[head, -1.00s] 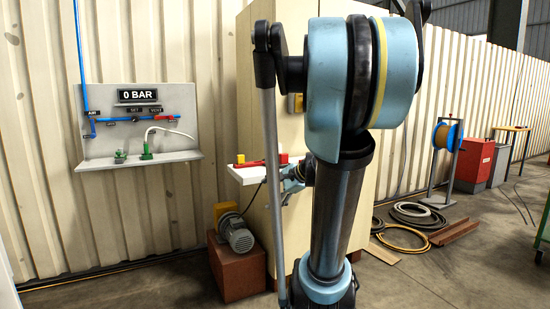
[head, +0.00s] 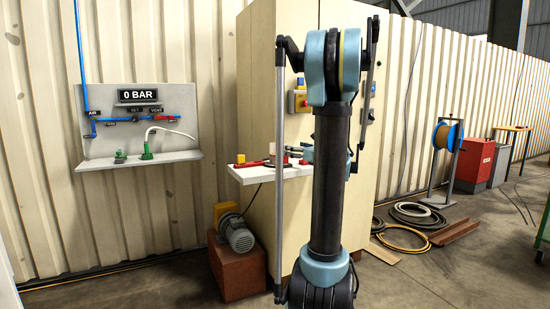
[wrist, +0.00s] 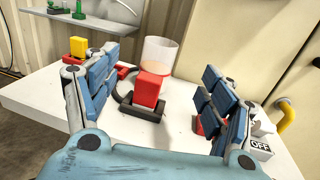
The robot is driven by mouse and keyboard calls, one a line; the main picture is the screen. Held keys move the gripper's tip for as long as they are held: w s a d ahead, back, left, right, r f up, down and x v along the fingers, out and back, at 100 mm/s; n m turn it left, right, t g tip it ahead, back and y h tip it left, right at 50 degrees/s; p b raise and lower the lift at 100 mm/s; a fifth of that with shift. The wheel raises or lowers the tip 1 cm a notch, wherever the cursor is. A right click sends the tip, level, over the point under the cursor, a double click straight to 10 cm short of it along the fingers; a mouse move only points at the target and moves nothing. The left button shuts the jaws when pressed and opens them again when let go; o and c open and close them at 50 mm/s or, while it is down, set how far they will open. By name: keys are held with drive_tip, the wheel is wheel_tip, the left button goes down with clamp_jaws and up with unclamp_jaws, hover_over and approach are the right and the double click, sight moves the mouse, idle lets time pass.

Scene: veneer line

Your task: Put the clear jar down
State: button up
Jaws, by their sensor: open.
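The clear jar (wrist: 159,50) stands upright on the white shelf (wrist: 75,112) in the wrist view. It has a tan band low down, and a red block (wrist: 152,88) with a dark base hides part of its bottom. My gripper (wrist: 160,62) is open, with one blue finger on each side of the picture. The jar shows beyond the gap between the fingers, apart from both.
A red lever and a yellow-and-red block (wrist: 78,48) lie on the shelf's left side. An OFF-marked switch (wrist: 260,145) is at the right. The tall cream cabinet (head: 257,100) stands behind the shelf (head: 250,175). A motor (head: 235,235) sits below.

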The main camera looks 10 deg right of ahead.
sight(276, 144)
drive_tip(key=x, duration=0.9)
drive_tip(key=shift+w+a+f, duration=0.1)
drive_tip(key=shift+w+a, duration=0.1)
drive_tip(key=shift+w, duration=0.05)
drive_tip(key=shift+f+x, duration=0.15)
drive_tip(key=shift+x, duration=1.2)
drive_tip(key=shift+f+x, duration=0.1)
drive_tip(key=shift+x, duration=1.2)
drive_tip(key=shift+d, duration=0.2)
drive_tip(key=c, duration=1.4)
drive_tip(key=shift+r, duration=0.1)
